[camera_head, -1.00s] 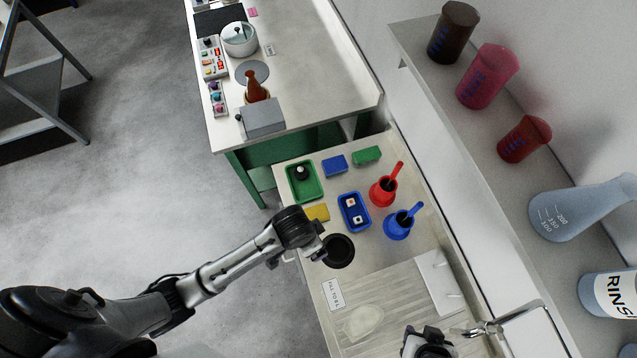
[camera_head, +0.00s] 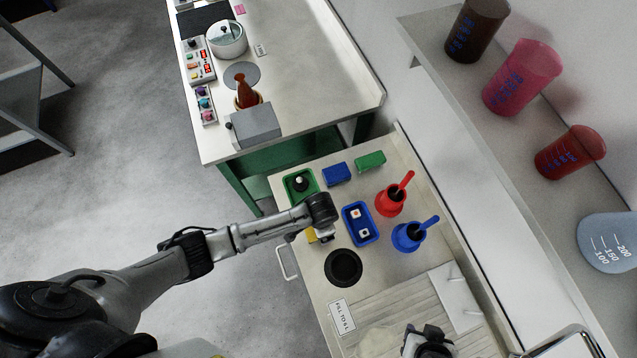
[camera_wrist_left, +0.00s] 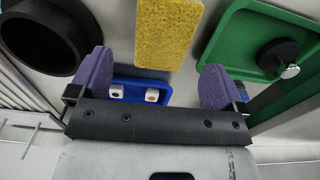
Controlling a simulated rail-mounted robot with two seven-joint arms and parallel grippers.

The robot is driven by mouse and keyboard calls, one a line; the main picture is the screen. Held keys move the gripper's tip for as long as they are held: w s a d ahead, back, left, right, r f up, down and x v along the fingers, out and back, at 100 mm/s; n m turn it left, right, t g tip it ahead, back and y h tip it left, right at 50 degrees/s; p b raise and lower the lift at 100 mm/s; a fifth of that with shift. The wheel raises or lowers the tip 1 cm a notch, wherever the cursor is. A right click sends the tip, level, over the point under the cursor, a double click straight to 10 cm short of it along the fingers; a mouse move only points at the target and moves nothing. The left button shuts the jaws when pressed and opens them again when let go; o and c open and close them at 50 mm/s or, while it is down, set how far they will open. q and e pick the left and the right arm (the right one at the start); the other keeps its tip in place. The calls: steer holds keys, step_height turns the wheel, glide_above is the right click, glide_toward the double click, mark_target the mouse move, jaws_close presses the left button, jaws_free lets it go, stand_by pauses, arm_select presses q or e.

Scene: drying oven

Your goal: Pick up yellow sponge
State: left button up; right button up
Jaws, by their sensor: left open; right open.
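The yellow sponge (camera_head: 312,236) lies on the counter below the green tray, mostly hidden by my left wrist in the head view. In the left wrist view the sponge (camera_wrist_left: 167,32) shows as a rough yellow block at the top middle. My left gripper (camera_wrist_left: 155,62) is open, its two purple fingers apart. The sponge lies in line with the gap between them, and nothing is held. In the head view the left gripper (camera_head: 326,234) is largely covered by its own wrist. My right gripper (camera_head: 428,346) is at the bottom edge, open and empty, beside the drainboard.
A green tray (camera_head: 290,185) with a black-knobbed item and a blue tray (camera_head: 374,236) with small white pieces flank the sponge. A round black dish (camera_head: 343,267) is nearby. Red (camera_head: 388,205) and blue (camera_head: 406,238) vessels stand to the right.

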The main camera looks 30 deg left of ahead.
arm_select(q)
steer(key=shift+w+f, duration=0.15)
steer(key=shift+f, duration=2.7)
steer(key=c, duration=1)
steer(key=shift+r, duration=0.1)
steer(key=shift+r, duration=0.6)
step_height(320, 180, up, 3)
steer(key=shift+f, duration=0.1)
steer(key=w+d+r, duration=0.1)
steer(key=d+r, duration=0.5)
steer(key=d, duration=0.5)
steer(key=shift+d+r+b, duration=0.35)
steer(key=shift+r+b, duration=0.05)
steer(key=shift+b, duration=0.05)
